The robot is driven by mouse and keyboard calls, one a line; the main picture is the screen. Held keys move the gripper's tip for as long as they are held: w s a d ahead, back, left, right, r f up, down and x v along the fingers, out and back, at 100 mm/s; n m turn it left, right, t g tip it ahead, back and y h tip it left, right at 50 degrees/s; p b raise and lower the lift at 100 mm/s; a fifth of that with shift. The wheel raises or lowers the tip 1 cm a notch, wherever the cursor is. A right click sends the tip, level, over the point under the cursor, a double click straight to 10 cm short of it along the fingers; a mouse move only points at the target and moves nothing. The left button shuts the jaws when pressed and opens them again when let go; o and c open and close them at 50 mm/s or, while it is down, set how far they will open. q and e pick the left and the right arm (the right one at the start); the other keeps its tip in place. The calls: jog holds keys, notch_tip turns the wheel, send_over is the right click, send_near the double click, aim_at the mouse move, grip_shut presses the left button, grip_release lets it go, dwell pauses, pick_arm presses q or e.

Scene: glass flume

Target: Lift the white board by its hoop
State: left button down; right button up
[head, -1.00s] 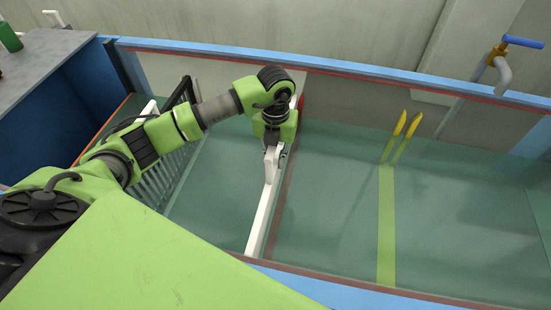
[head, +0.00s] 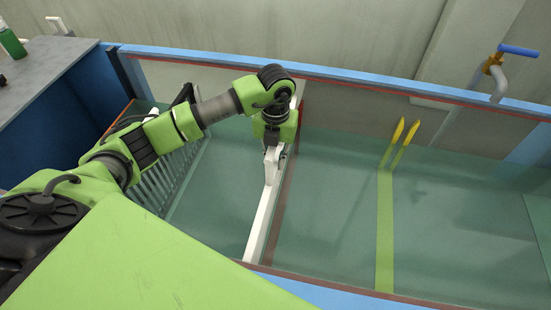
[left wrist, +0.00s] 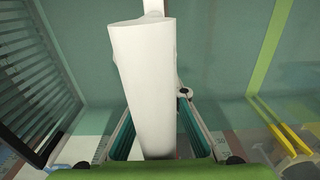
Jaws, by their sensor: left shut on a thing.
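The white board (head: 259,230) shows from its top as a long narrow bar standing across the glass flume, between the near and far walls. Its white hoop (head: 271,166) rises from the board's top edge. In the left wrist view the hoop (left wrist: 146,80) is large and pale, running down between the fingers. My left gripper (head: 272,150) points down from above and is shut on the hoop. The same gripper (left wrist: 153,135) has a finger on each side of it. The lower part of the board is hidden. My right gripper is in neither view.
A grey barred rack (head: 165,178) stands left of the board. Two yellow prongs (head: 404,142) and a yellow-green floor strip (head: 385,230) lie to the right. A blue-handled tap (head: 497,72) is at the far right wall. The floor right of the board is mostly clear.

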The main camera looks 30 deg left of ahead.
pick_arm(q)
jog(key=shift+r+p, duration=3.4)
jog(key=shift+r, duration=2.15)
jog(key=shift+w+r, duration=0.1)
jog(key=shift+r, duration=0.05)
jog(key=shift+r+p, duration=0.35)
jog(key=shift+r, duration=0.1)
jog(key=shift+r+p, duration=1.35)
jog(key=shift+r, duration=0.9)
jog(key=shift+r+p, duration=0.55)
jog(key=shift+r, duration=2.1)
notch_tip(320, 180, up, 11)
